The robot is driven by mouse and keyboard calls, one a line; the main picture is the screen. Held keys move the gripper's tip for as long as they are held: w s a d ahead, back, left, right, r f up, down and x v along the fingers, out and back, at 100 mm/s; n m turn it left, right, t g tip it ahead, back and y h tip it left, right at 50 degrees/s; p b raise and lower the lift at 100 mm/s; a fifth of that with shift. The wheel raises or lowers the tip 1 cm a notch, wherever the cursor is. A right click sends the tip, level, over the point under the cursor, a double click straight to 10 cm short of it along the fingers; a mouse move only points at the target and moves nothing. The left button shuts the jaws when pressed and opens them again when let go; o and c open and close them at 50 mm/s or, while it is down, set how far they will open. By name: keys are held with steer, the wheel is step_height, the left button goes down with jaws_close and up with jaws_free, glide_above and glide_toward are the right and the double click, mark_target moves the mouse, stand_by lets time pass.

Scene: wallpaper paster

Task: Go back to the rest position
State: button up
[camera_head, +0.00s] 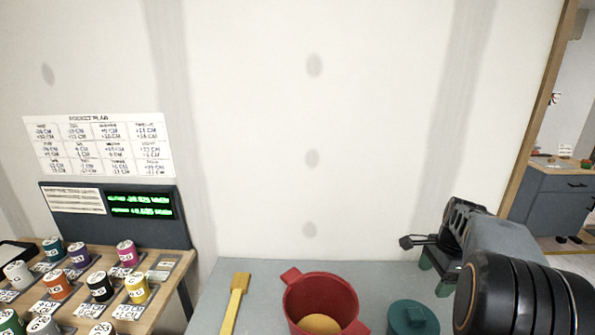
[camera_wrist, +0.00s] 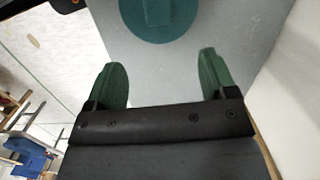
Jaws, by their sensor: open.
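My gripper (camera_head: 434,272) is at the right of the head view, above the grey table (camera_head: 232,300). In the wrist view its two green fingers (camera_wrist: 163,78) are wide apart with nothing between them. A round teal lid (camera_head: 413,319) with a block handle lies on the table, left of and nearer than my gripper. It also shows in the wrist view (camera_wrist: 158,22), beyond the fingertips and apart from them. A red two-handled pot (camera_head: 291,305) stands left of the lid, uncovered, with something yellow-orange (camera_head: 320,324) inside.
A yellow tool (camera_head: 236,303) lies left of the pot. A wooden side table (camera_head: 170,300) at the left holds several labelled cans and a dark display panel (camera_head: 110,232). A pale wall (camera_head: 260,120) stands behind. A wooden post (camera_head: 540,105) is at the right.

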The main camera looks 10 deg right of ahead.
steer(key=s+a+n+t, duration=0.1)
steer(key=s+a+n, duration=0.3)
steer(key=a+n, duration=0.2)
steer(key=s+a+n+t+h, duration=0.1)
steer(key=s+a+n, duration=0.3)
steer(key=a, duration=0.5)
steer(key=s+a+n+t, duration=0.1)
steer(key=s+a+n, duration=0.3)
steer(key=a+n, duration=0.3)
steer(key=shift+a+n, duration=0.3)
steer(key=shift+n, duration=0.7)
steer(key=shift+s, duration=0.1)
